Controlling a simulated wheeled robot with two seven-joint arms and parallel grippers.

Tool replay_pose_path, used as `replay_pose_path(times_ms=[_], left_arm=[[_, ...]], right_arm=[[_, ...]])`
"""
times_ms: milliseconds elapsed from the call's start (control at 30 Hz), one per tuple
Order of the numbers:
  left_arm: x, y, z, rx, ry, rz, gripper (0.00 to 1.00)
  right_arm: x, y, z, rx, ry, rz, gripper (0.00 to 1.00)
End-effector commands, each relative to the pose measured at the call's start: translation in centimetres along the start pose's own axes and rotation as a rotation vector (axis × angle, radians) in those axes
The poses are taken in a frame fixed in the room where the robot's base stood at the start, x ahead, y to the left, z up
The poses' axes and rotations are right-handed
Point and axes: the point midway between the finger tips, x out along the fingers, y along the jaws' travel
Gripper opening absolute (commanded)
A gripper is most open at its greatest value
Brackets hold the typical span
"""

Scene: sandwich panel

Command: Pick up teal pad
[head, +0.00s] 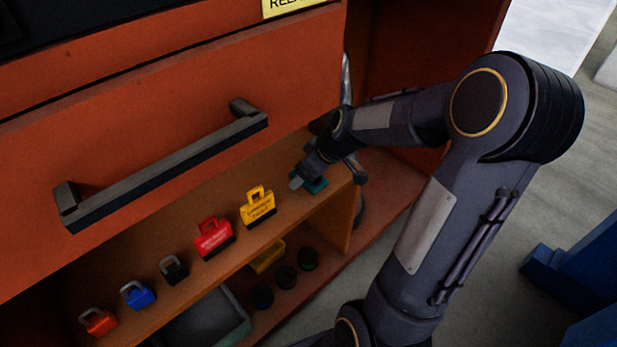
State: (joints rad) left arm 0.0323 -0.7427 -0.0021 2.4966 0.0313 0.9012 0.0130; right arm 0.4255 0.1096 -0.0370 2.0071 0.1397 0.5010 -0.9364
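The teal pad (318,184) lies at the right end of the wooden shelf, and only part of it shows. My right gripper (298,182) is right over it, reaching in from the right. The gripper's end and wrist cover much of the pad. I cannot tell whether the fingers are around the pad or only above it, nor whether they are open. My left gripper is out of the picture.
A yellow tag (258,207), a red tag (213,238), and black, blue and orange padlocks stand left along the shelf (290,212). An orange drawer with a dark handle (165,170) overhangs it. Below are a grey bin (243,326) and dark round items (285,277).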

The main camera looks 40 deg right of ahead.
Motion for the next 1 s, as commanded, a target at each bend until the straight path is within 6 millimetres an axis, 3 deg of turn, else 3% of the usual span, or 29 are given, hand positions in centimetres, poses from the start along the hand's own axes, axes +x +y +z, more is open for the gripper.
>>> replay_pose_path(times_ms=[133, 500, 1000], left_arm=[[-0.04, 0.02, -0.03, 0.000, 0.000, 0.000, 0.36], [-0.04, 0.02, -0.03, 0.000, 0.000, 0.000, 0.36], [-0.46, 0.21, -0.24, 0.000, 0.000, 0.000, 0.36]], right_arm=[[-0.06, 0.00, -0.03, 0.000, 0.000, 0.000, 0.75], [-0.07, 0.00, -0.01, 0.000, 0.000, 0.000, 0.29], [-0.83, -0.01, -0.45, -0.002, 0.000, 0.000, 0.28]])
